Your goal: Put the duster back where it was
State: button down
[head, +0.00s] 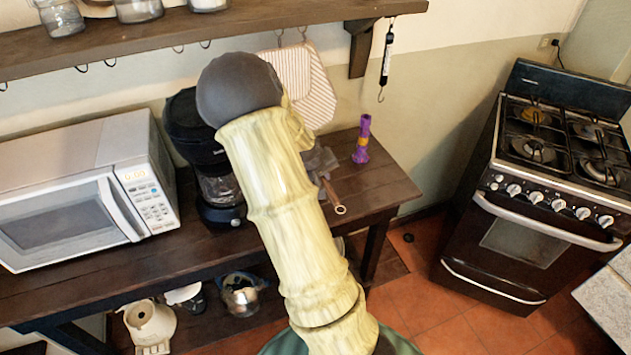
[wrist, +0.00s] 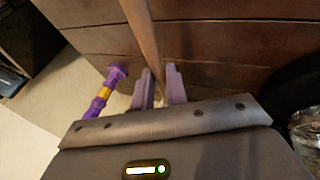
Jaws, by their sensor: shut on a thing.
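My gripper (head: 319,163) is over the right part of the wooden table, partly hidden behind my arm in the head view. It is shut on a thin brown wooden handle, which I take to be the duster (head: 333,196); a ring shows at its near end. In the wrist view the duster's handle (wrist: 143,35) runs from between the fingers of my gripper (wrist: 160,85) to the top edge of the picture. The duster's head is not visible in either view.
A purple object with a yellow band (head: 362,140) stands upright on the table, right of my gripper. A coffee maker (head: 220,190) and microwave (head: 90,190) stand left. Striped cloths (head: 312,90) and a hanging scale (head: 387,55) hang below the shelf (head: 240,22). A stove (head: 545,190) is right.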

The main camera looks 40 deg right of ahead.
jog(key=w, duration=0.3)
jog(key=shift+d+r+p, duration=0.1)
jog(key=shift+d+p, duration=0.25)
jog(key=shift+d, duration=0.05)
jog(key=shift+w+f, duration=0.2)
jog(key=shift+f, duration=0.35)
jog(key=shift+w+f, duration=0.15)
jog(key=shift+f, duration=0.95)
notch_tip(320, 180, down, 3)
jog(key=shift+f+p, duration=0.1)
jog(key=shift+p, duration=0.25)
jog(key=shift+w+d+f, duration=0.1)
jog(key=shift+w+f, duration=0.05)
jog(key=shift+w, duration=0.05)
jog(key=shift+f, duration=0.2)
